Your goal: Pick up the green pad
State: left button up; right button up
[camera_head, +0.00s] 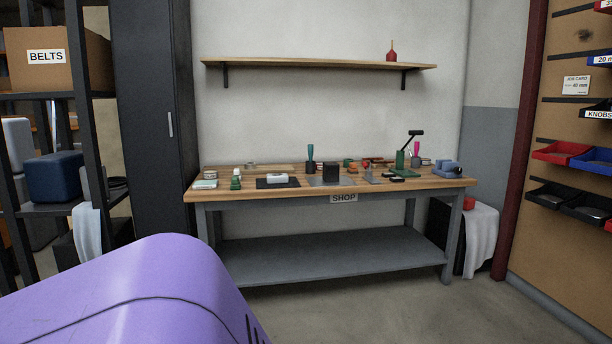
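The workbench (330,193) stands across the room against the wall, with many small things on its wooden top. A small green item (236,183) stands near its left end, and a pale greenish flat piece (205,184) lies to the left of that. Another small green item (347,162) lies toward the back middle. All are too small for me to tell which is the green pad. Neither of my grippers shows in the view.
The bench top also holds a dark block (331,172), a green stand (400,160) and a blue device (446,168). A wall shelf (320,63) hangs above. A dark cabinet (150,120) is at left, bins (555,152) at right. Open floor (370,305) lies before the bench.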

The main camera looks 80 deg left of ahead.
aim_at(235, 185)
jog(key=u, duration=2.8)
